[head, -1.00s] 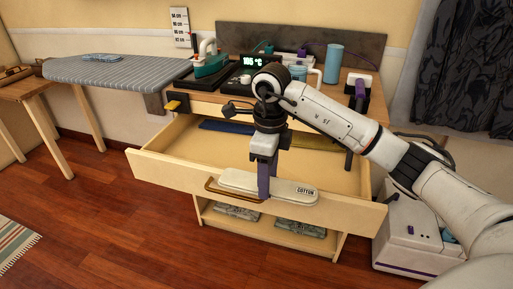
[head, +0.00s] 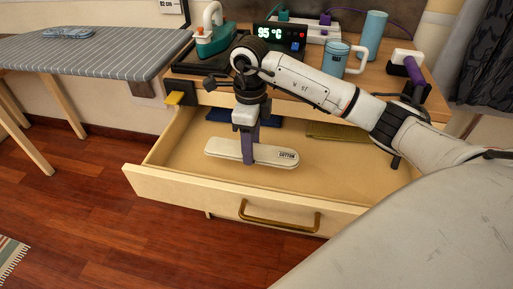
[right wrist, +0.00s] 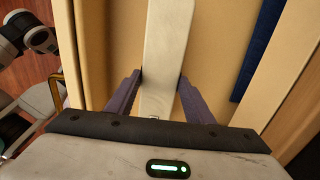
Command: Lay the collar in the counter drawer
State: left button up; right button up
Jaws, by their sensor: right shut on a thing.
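The collar (head: 276,155), a long white strip with rounded ends and a "COTTON" label, is held level over the inside of the open counter drawer (head: 285,203). I cannot tell whether it touches the drawer floor. My right gripper (head: 248,158) points down and is shut across the collar's middle. In the right wrist view the collar (right wrist: 167,35) runs lengthwise between the two purple fingers (right wrist: 159,80).
A navy folded cloth (head: 215,115) and an olive one (head: 335,132) lie at the drawer's back. The counter top holds a teal iron (head: 213,40), a temperature display (head: 278,36), a mug (head: 335,60) and a blue cylinder (head: 375,35). A striped ironing board (head: 90,55) stands left.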

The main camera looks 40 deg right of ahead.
aim_at(252, 167)
jog(key=shift+f+b, duration=0.3)
jog(key=shift+f, duration=2.3)
jog(key=o, duration=1)
jog(key=shift+w, duration=0.1)
jog(key=shift+o, duration=0.2)
notch_tip(252, 167, up, 12)
jog(key=shift+r+p, duration=0.15)
jog(key=shift+p, duration=0.4)
